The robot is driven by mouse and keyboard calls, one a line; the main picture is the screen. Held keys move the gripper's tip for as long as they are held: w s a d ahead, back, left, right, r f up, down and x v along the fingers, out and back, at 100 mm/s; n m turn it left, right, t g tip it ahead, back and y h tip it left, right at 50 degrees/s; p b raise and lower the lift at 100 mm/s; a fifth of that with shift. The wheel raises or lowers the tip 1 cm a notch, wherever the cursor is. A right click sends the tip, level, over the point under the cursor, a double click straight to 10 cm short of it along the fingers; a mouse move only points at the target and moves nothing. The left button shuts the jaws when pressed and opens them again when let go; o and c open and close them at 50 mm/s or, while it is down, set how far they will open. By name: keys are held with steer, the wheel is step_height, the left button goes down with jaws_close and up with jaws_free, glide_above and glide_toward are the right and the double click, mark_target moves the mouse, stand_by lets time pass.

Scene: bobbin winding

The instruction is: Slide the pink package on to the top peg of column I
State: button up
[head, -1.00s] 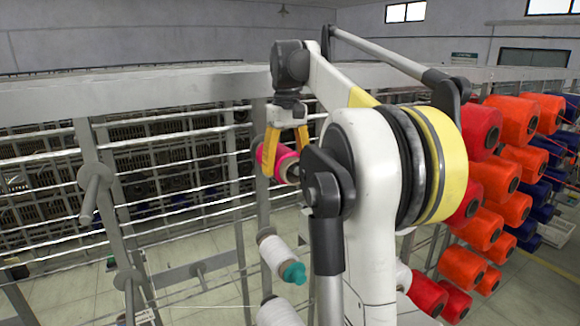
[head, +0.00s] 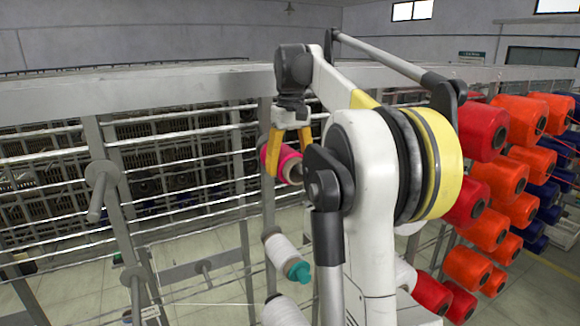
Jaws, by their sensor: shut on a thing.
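The pink package (head: 284,164) is in the middle of the head view, its pale core end facing right and toward me. My gripper (head: 289,158), with yellow fingers, points down and is shut on it. The package overlaps a grey upright post (head: 267,215) that carries white packages below. I cannot tell whether it touches the post or has a peg inside; any peg there is hidden. No column label can be read. A post to the left bears a bare upper peg (head: 100,190) and a lower one (head: 134,280).
A white package with a teal end (head: 281,252) and another white one (head: 284,311) sit below the pink one. Red and orange packages (head: 483,132) crowd the right. My arm hides the centre right.

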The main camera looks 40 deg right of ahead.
steer(key=shift+f, duration=0.1)
stand_by(0.3)
steer(key=o, duration=1.4)
step_height(320, 180, up, 12)
steer(key=shift+d+f, duration=0.1)
steer(key=shift+f, duration=0.15)
steer(key=shift+r, duration=0.3)
